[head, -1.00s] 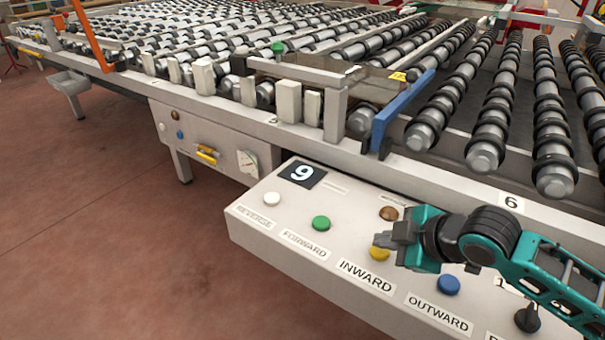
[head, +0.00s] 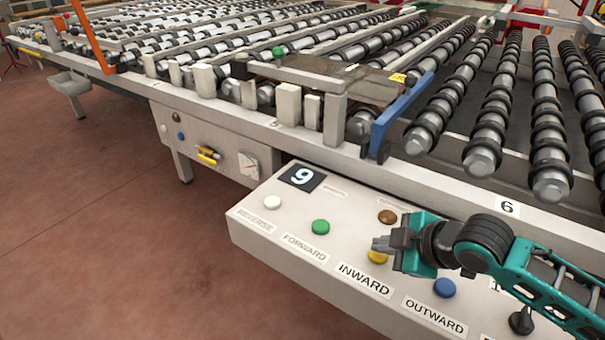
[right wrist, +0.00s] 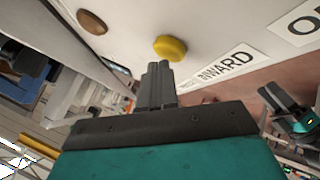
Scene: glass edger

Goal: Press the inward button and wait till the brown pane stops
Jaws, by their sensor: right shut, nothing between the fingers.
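The yellow button (head: 377,257) sits above the INWARD label (head: 364,280) on the sloping control panel. My right gripper (head: 383,244) is shut and empty. Its fingertips are right at the yellow button and hide part of it in the head view. In the right wrist view the shut fingers (right wrist: 158,70) end close beside the yellow button (right wrist: 170,48); I cannot tell whether they touch it. The brown pane (head: 375,90) lies on the rollers beside the blue stop (head: 400,115), partly hidden by a grey bar.
A white button (head: 272,202), a green button (head: 320,227), a brown button (head: 387,217) and a blue button (head: 444,288) are on the same panel. A black knob (head: 521,320) is at its right. The conveyor frame's edge runs behind the panel.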

